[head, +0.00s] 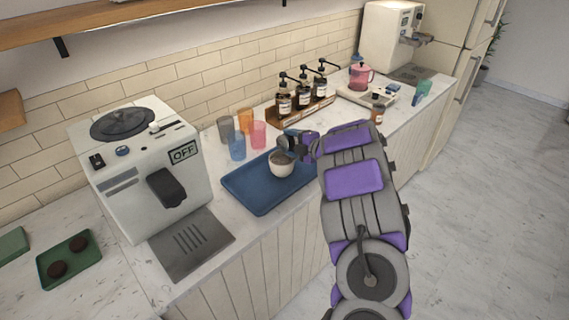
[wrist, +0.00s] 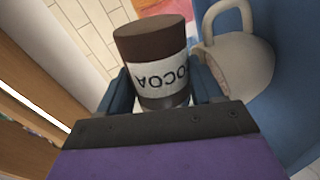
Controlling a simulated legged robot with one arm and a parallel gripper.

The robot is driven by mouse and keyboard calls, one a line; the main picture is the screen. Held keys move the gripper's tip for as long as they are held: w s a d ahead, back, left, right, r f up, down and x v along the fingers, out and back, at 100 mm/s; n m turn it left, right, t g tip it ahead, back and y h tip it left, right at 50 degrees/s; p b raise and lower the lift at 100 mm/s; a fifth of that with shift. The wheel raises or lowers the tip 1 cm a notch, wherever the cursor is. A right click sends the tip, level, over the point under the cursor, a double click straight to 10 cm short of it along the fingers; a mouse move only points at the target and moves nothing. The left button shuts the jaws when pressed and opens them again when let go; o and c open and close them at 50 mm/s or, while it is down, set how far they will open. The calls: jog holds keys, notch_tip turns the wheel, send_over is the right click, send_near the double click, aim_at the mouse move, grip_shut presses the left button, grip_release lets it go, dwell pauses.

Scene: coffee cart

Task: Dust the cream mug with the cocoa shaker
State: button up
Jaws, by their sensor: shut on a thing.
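The cocoa shaker (wrist: 155,62) is a brown cylinder with a white COCOA label. In the wrist view it is between the two blue fingers of my gripper (wrist: 163,90), which is shut on it. The label reads upside down in that view, and the shaker looks tilted. The cream mug (wrist: 239,65) is right beside the shaker in the wrist view. In the head view the mug (head: 281,169) stands upright on the blue tray (head: 243,190), and my gripper (head: 287,143) is just above it. The shaker is hard to make out there.
Several coloured cups, one of them blue (head: 237,147), stand behind the tray. Pump bottles (head: 303,93) stand in a wooden rack farther back.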

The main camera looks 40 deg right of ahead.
jog(key=shift+r+m+y+p, duration=0.35)
jog(key=shift+m+p, duration=0.35)
jog(key=shift+p, duration=1.65)
jog(key=shift+r+m+y+p, duration=0.35)
jog(key=shift+m+p, duration=0.35)
jog(key=shift+p, duration=1.65)
jog(key=shift+a+r+m+y+p, duration=0.2)
jog(key=shift+m+p, duration=0.4)
jog(key=shift+p, duration=0.75)
jog(key=shift+a+r+m+y+p, duration=0.15)
jog(key=shift+m+p, duration=0.45)
jog(key=shift+p, duration=0.75)
jog(key=shift+s+f, duration=0.1)
jog(key=shift+s, duration=0.05)
